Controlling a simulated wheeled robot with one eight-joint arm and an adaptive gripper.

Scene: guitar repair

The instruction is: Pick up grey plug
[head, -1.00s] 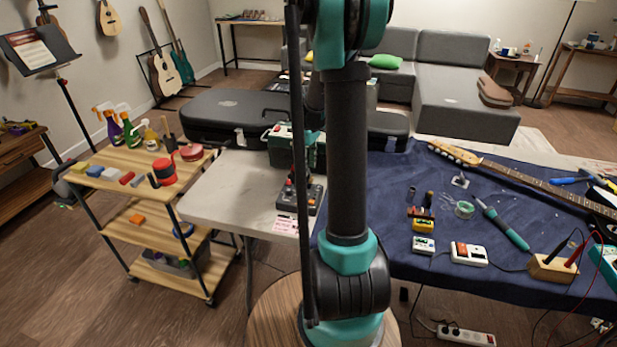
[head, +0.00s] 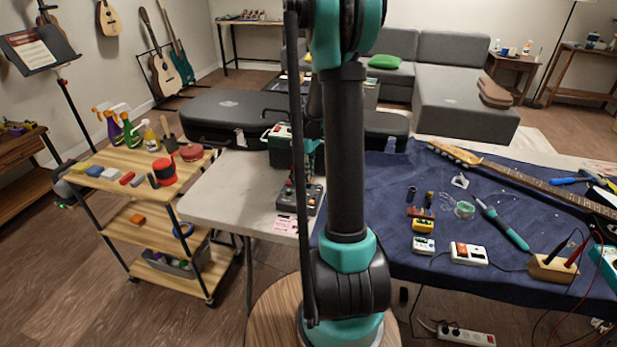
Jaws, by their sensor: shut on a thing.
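My arm (head: 347,170) rises through the middle of the head view and blocks part of the worktable behind it. My gripper cannot be made out; the arm seems to hide it. I cannot pick out a grey plug in this view.
A blue cloth (head: 390,200) covers the right table, with a guitar neck (head: 540,185), small pedals (head: 468,253) and a soldering iron (head: 505,228). A wooden trolley (head: 135,188) stands left; the grey table's (head: 225,190) left part is clear.

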